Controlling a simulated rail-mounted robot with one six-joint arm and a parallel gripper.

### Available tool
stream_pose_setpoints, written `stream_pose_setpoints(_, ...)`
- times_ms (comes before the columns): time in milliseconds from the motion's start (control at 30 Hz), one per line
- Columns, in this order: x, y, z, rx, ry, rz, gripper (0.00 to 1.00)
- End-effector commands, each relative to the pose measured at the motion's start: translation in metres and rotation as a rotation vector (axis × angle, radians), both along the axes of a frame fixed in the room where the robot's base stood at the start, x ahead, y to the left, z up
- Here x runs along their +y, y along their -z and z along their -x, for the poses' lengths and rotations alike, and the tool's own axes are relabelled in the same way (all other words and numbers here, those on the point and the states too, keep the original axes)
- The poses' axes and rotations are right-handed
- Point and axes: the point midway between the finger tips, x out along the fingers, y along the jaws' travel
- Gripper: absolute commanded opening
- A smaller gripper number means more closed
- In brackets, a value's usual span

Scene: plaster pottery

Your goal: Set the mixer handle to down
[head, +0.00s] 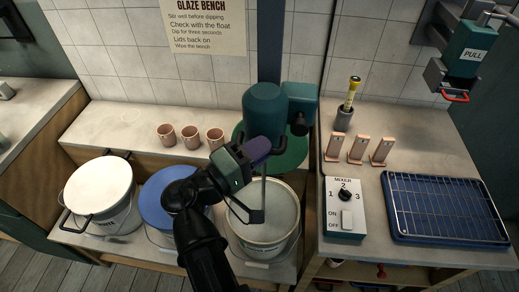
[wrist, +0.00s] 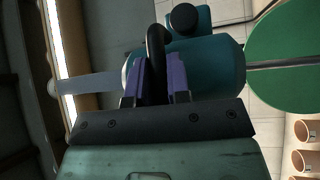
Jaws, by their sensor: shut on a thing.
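The mixer (head: 262,108) has a teal motor body on an upright dark post, with a thin shaft running down over the open bucket (head: 270,250) of pale glaze. My gripper (head: 260,150) is at the front of the motor body. In the wrist view, the purple fingers of my gripper (wrist: 157,85) are closed around the black looped mixer handle (wrist: 156,45), with the teal body just behind it. In the head view my gripper hides the handle. I cannot tell how deep the shaft's lower end sits in the bucket.
A white-lidded bucket (head: 101,185) and a blue-lidded bucket (head: 156,200) stand left of the open one. A green lid (head: 292,155) is behind the mixer. Several clay cups line the ledge. The mixer switch box (head: 345,209) and blue rack tray (head: 440,208) are right.

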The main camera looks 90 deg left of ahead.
Motion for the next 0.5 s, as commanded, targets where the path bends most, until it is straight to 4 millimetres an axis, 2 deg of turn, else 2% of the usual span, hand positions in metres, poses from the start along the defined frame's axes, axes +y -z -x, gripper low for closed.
stream_pose_setpoints(33, -0.0026, 0.0050, -0.0012, 0.012, 0.004, 0.008, 0.00)
stream_pose_setpoints(267, -0.0034, 0.0054, -0.0016, 0.013, 0.006, 0.009, 0.00)
stream_pose_setpoints(300, -0.0035, 0.0054, -0.0016, 0.012, 0.006, 0.008, 0.22)
stream_pose_setpoints(433, -0.0031, 0.0049, -0.0014, 0.011, 0.005, 0.007, 0.42)
stream_pose_setpoints(500, -0.0028, 0.0045, -0.0013, 0.010, 0.004, 0.007, 0.42)
